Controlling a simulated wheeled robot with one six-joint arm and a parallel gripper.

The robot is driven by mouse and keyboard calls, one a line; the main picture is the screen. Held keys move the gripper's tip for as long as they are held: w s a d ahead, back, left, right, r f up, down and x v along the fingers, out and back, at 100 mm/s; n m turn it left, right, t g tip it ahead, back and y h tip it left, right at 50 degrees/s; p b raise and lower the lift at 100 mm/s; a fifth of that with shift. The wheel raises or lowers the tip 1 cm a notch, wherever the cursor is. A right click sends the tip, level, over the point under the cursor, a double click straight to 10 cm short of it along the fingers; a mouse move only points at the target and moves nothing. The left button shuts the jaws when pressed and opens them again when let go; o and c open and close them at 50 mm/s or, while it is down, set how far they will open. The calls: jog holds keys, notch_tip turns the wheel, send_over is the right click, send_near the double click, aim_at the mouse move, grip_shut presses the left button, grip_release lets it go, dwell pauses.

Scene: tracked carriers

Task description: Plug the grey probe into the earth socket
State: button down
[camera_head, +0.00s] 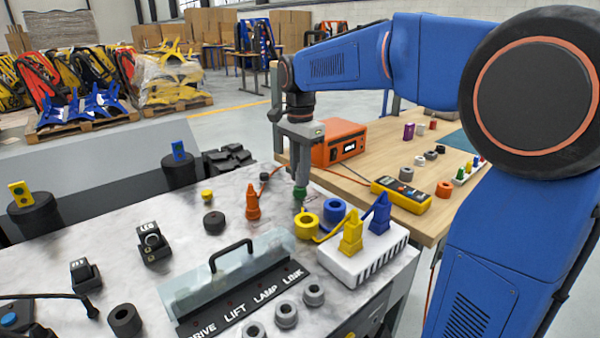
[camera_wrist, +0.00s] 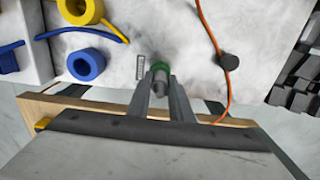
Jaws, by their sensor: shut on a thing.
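My gripper (camera_head: 301,172) points down over the far right part of the marbled carrier top. In the wrist view my gripper (camera_wrist: 159,90) has its two fingers closed around a grey probe (camera_wrist: 159,86). The green earth socket (camera_head: 299,193) lies directly below the fingers in the head view. It also shows in the wrist view as a green ring (camera_wrist: 161,66) at the probe's end. The probe and the green ring overlap there; I cannot tell whether the probe is inside it or just above it. The fingers hide most of the probe in the head view.
An orange plug (camera_head: 253,202) stands left of the socket. Yellow and blue plugs stand on a white block (camera_head: 365,262) to the right, beside a yellow ring (camera_head: 307,224) and a blue ring (camera_head: 334,209). A clear cover with a black handle (camera_head: 231,254) is in front. A wooden table (camera_head: 420,211) is behind.

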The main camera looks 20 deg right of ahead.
jog(key=shift+f, duration=0.3)
dwell(0.6)
jog(key=c, duration=1.5)
grip_release()
notch_tip(320, 180, up, 17)
jog(key=shift+r, duration=0.2)
